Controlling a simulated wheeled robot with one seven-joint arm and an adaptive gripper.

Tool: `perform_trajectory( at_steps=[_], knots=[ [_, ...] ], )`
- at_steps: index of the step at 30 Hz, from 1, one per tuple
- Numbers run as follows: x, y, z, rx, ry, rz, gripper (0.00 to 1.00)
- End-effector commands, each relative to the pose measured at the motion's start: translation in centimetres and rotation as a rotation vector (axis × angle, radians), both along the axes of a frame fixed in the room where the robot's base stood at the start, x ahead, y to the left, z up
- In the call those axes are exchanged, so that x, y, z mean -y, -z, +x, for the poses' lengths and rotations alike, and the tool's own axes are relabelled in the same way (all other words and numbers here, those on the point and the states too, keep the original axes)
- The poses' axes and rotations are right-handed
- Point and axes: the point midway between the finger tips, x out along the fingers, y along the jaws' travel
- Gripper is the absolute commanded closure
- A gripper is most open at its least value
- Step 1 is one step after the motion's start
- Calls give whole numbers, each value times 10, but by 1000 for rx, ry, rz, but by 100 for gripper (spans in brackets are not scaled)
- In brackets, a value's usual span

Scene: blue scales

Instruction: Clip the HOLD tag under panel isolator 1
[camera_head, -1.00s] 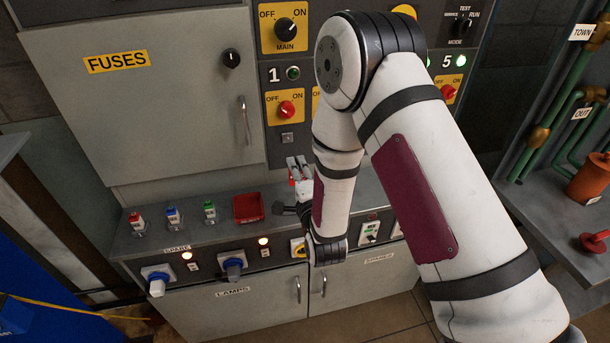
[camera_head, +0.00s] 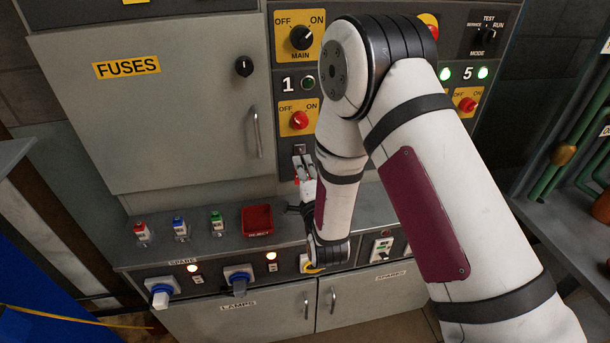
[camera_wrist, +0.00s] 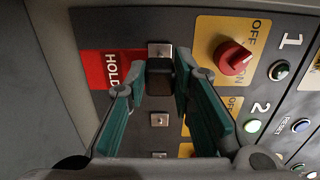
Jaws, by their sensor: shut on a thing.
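The red HOLD tag (camera_wrist: 106,70) shows in the wrist view, partly hidden behind a finger. My gripper (camera_wrist: 160,78) is shut on a dark block at the tag's edge; it also shows in the head view (camera_head: 303,160), at the panel below isolator 1. The red knob of isolator 1 (camera_wrist: 234,58) is on a yellow OFF/ON plate, also in the head view (camera_head: 299,120). A small metal clip plate (camera_wrist: 160,50) lies right beside the held block. I cannot tell whether tag and plate touch.
More clip plates (camera_wrist: 159,120) line the panel. Below are a bench with a red REJECT tray (camera_head: 257,221) and several small coloured-top items (camera_head: 180,229). The FUSES cabinet (camera_head: 150,110) stands left.

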Motion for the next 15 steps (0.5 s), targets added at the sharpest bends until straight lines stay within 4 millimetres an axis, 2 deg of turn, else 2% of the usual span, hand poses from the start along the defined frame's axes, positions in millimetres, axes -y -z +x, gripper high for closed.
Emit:
perform_trajectory(
  at_steps=[6,15],
  knots=[
    [-5,1,19,2,0,1,100],
    [-9,0,31,2,0,1,100]
  ],
)
